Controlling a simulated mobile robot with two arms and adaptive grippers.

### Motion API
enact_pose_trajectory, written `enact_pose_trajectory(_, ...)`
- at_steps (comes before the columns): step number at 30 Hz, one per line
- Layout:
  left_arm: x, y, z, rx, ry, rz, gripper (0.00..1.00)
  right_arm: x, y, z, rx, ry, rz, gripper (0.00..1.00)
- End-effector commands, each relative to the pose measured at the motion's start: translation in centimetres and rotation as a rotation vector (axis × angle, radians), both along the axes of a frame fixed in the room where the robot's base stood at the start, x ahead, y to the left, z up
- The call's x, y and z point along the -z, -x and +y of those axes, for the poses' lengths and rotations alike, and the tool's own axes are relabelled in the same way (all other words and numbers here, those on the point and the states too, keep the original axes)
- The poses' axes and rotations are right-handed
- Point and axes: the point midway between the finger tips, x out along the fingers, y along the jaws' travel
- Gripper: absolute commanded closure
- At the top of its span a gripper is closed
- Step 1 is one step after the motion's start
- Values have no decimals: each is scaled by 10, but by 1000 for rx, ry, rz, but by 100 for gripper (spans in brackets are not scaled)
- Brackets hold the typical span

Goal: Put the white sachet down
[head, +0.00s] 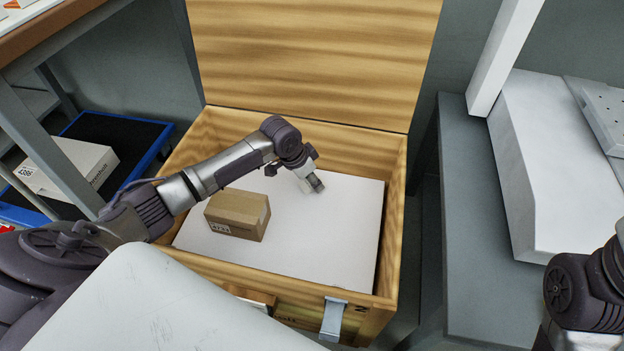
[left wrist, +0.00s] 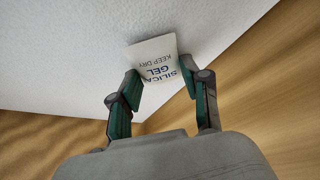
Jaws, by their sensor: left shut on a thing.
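The white sachet (left wrist: 157,62), printed "SILICA GEL KEEP DRY", is between the fingers of my left gripper (left wrist: 163,95) in the left wrist view. The gripper is shut on it, and the sachet's far end is close to the white surface inside the crate. I cannot tell whether it touches. In the head view my left gripper (head: 314,184) is over the white surface (head: 345,215) inside the open wooden crate (head: 395,230), and the sachet is hard to make out there. My right gripper is out of view; only part of my right arm shows at the lower right.
A small cardboard box (head: 237,214) sits on the white surface, left of my left gripper. The crate's lid (head: 315,60) stands open at the back. A grey bench (head: 480,290) is on the right. A white carton (head: 70,168) lies in a blue-edged tray (head: 150,165) on the left.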

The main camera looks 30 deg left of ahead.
Motion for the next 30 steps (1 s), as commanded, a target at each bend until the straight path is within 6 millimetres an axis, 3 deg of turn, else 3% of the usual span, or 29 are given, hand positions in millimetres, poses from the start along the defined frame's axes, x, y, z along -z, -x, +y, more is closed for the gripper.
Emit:
enact_pose_trajectory(3, 2, 0, 0, 0, 0, 1, 77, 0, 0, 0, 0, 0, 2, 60)
enact_pose_trajectory(4, 2, 0, 0, 0, 0, 0, 50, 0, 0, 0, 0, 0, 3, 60)
enact_pose_trajectory(8, 2, 0, 0, 0, 0, 0, 28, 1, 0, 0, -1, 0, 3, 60)
enact_pose_trajectory(19, -2, 0, 0, 0, -1, 0, 28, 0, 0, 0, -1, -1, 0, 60)
enact_pose_trajectory(21, -11, 3, 2, 0, -1, 0, 28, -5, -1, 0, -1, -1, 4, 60)
enact_pose_trajectory(30, -70, 23, 14, 0, -2, 1, 28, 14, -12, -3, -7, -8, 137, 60)
